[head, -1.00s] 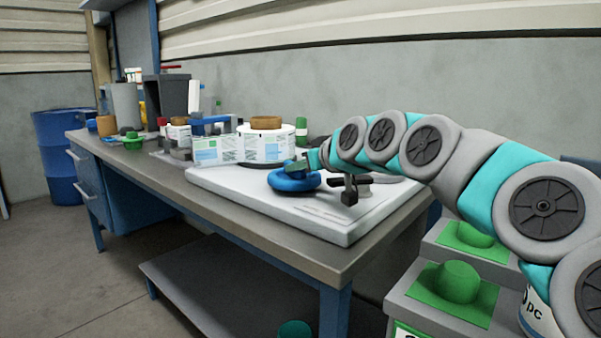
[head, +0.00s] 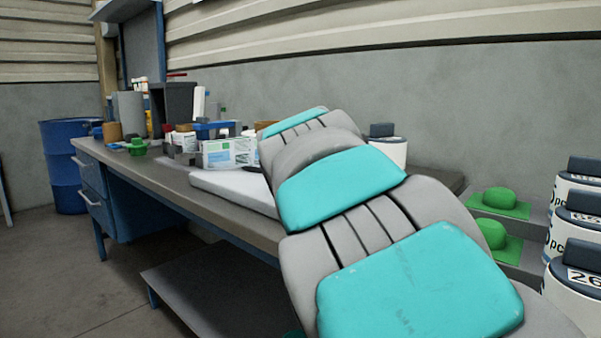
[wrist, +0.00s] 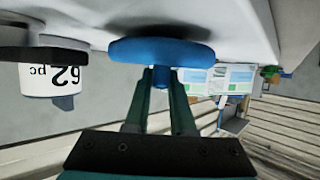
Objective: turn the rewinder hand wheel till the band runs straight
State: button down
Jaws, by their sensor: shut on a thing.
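In the wrist view, which is upside down, the blue rewinder hand wheel (wrist: 160,50) is seen edge-on at the top middle. My gripper (wrist: 161,77) is shut on the blue knob that sticks out from the wheel, with one finger on each side. The label band (wrist: 222,76), white with blue and green print, shows behind and to the right. In the head view the band (head: 228,152) is partly visible left of my arm. My arm hides the wheel, my gripper and most of the white machine base (head: 235,187). Whether the band runs straight cannot be told.
A black bin (head: 172,105) and small boxes stand on the left of the bench (head: 130,160). White numbered weights (head: 572,275) and green-topped blocks (head: 497,200) are at the right. A weight marked 62 (wrist: 55,78) shows in the wrist view. A blue drum (head: 65,160) stands on the floor.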

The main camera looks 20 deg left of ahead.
jog(key=shift+m+t+h, duration=0.3)
jog(key=shift+m+h, duration=0.2)
jog(key=shift+h, duration=0.2)
jog(key=shift+a, duration=0.1)
jog(key=shift+r, duration=0.15)
jog(key=c, duration=0.8)
grip_release()
jog(key=shift+o, duration=0.2)
jog(key=shift+s, duration=0.15)
jog(key=shift+b+v, duration=0.55)
jog(key=shift+v, duration=3.25)
jog(key=shift+a, duration=0.1)
